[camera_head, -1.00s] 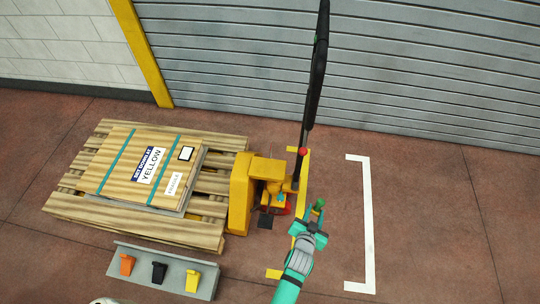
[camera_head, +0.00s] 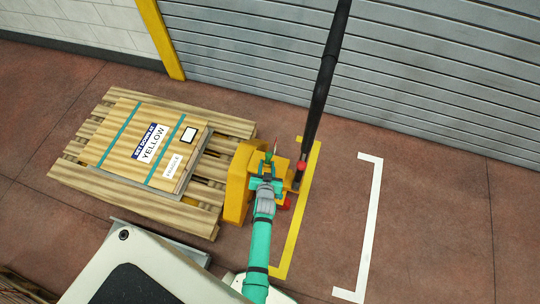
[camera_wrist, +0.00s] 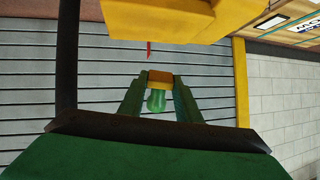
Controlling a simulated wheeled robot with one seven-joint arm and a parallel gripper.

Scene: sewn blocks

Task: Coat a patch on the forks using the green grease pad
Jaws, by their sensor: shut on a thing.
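My gripper (camera_head: 266,171) is over the yellow pallet jack (camera_head: 236,190), beside the base of its handle. It is shut on the green grease pad (camera_head: 268,156), whose small green tip shows past the fingers. In the wrist view, the gripper (camera_wrist: 160,92) holds a green rounded piece of the grease pad (camera_wrist: 156,101), with an orange-brown block just beyond it. The jack's yellow body (camera_wrist: 165,18) fills the top of that view. The forks are hidden under the wooden pallet; I cannot tell whether the pad touches the jack.
The pallet (camera_head: 195,222) carries a crate (camera_head: 112,132) labelled YELLOW. The jack's tall black handle (camera_head: 322,85) rises close to the right of my gripper. The grey rack (camera_head: 200,257) is mostly hidden by my body.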

